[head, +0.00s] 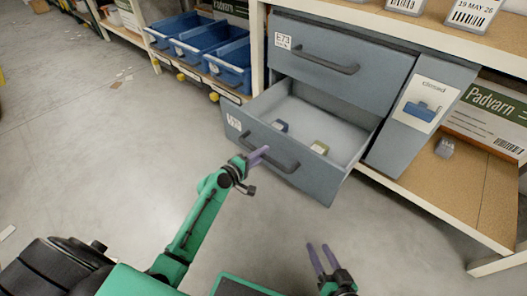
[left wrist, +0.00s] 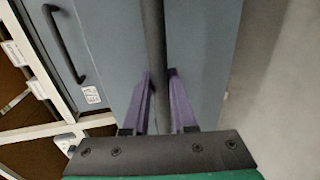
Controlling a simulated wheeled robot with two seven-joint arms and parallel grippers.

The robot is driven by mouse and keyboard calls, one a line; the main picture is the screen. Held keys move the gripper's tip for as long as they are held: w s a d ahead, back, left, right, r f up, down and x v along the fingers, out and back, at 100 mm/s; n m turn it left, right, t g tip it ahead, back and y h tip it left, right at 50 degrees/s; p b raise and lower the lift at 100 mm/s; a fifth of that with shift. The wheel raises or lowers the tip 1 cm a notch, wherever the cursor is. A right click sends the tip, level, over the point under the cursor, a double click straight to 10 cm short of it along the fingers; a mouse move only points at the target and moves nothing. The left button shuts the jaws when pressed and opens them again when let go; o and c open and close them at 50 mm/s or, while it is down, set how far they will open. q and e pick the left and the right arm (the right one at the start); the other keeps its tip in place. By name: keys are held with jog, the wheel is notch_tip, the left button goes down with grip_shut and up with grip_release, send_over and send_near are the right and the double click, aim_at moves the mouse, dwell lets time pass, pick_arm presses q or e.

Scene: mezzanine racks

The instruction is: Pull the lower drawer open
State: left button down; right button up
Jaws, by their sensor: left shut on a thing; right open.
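The lower drawer (head: 287,165) of the grey cabinet stands pulled out in the head view, with its inside showing. A small dark blue item and a small yellowish item lie on its floor. Its dark bar handle (head: 270,148) runs across the front. My left gripper (head: 258,156) is shut on this handle near its left end. In the left wrist view the purple fingers (left wrist: 160,100) stand on either side of the handle bar (left wrist: 154,45). My right gripper (head: 323,259) is open and empty, below and in front of the drawer, apart from it.
The upper drawer (head: 338,62) is shut above, with its own handle. Blue bins (head: 205,45) stand on a shelf at the left. A cardboard box marked Padvarn (head: 490,115) sits on the right shelf. The floor (head: 90,150) at left is mostly clear.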

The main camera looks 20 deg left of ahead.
pick_arm(q)
jog(key=shift+s+a, duration=0.15)
jog(key=shift+s, duration=0.1)
jog(key=c, duration=0.7)
grip_release()
jog(key=v, duration=1.4)
jog(key=shift+s+p, duration=0.25)
jog(key=shift+p, duration=0.1)
